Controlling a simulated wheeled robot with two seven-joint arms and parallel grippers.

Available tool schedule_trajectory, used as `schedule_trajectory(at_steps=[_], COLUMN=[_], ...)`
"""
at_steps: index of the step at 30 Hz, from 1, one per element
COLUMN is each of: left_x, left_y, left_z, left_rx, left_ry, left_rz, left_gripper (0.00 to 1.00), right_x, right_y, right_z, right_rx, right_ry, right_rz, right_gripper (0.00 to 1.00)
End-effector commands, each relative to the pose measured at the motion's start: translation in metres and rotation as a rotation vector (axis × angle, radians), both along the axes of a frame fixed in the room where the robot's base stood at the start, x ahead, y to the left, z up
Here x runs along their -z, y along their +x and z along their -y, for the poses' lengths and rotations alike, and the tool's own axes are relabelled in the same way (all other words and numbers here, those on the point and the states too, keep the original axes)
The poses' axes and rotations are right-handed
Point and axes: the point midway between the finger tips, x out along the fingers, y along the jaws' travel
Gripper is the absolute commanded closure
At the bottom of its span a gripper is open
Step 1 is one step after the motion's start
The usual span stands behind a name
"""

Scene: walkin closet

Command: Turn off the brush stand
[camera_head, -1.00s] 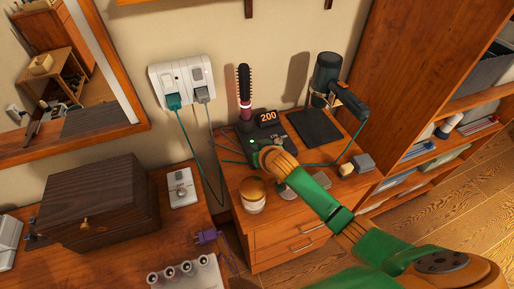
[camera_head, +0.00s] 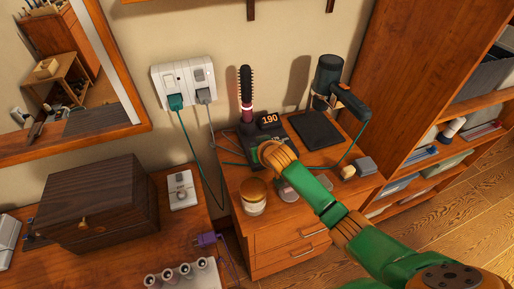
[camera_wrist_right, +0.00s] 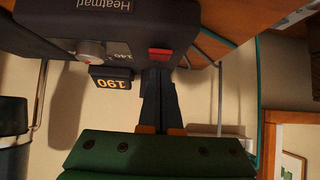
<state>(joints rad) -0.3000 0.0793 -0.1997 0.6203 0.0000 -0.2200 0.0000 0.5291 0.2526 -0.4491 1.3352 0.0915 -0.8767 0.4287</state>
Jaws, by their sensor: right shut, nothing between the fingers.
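The brush stand (camera_head: 246,133) is a dark unit on the small wooden cabinet, with a round hot brush (camera_head: 246,88) upright in it. Its display (camera_head: 269,119) reads 190 in orange. In the right wrist view the stand (camera_wrist_right: 120,22) appears upside down, with a dial (camera_wrist_right: 91,50), the 190 display (camera_wrist_right: 109,81) and a red switch (camera_wrist_right: 160,53). My right gripper (camera_wrist_right: 159,75) is shut and empty, its dark fingertips close to the red switch; I cannot tell whether they touch. In the head view its wrist hides part of the stand's front. My left gripper is not in view.
A jar (camera_head: 253,195) stands at the cabinet's front left. Cables run from the wall outlet (camera_head: 184,84). A dark wooden box (camera_head: 97,205) sits on the left table; shelves are at right.

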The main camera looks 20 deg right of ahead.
Motion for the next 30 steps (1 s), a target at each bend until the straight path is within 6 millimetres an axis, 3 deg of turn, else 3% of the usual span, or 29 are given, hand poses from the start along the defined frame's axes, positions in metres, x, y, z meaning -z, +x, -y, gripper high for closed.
schedule_trajectory(at_steps=[5, 8, 12, 13, 15, 21, 30], left_x=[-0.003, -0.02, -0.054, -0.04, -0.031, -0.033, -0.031], left_y=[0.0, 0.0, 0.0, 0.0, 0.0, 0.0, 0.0], left_z=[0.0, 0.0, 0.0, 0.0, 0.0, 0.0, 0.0], left_rx=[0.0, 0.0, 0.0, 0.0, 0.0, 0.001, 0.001], left_ry=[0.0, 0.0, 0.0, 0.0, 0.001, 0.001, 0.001], left_rz=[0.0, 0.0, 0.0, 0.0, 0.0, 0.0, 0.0], left_gripper=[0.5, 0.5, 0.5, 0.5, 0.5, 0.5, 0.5], right_x=[-0.003, -0.019, -0.057, -0.05, -0.058, -0.096, -0.118], right_y=[0.0, 0.001, 0.005, 0.001, -0.01, -0.038, -0.057], right_z=[0.0, 0.002, 0.007, 0.007, 0.007, 0.008, 0.009], right_rx=[0.0, 0.001, 0.002, 0.001, -0.001, -0.001, 0.001], right_ry=[0.0, 0.001, 0.001, 0.002, -0.001, 0.001, 0.0], right_rz=[0.0, 0.001, 0.002, 0.004, 0.006, 0.005, 0.001], right_gripper=[1.0, 1.0, 1.0, 1.0, 1.0, 1.0, 1.0])
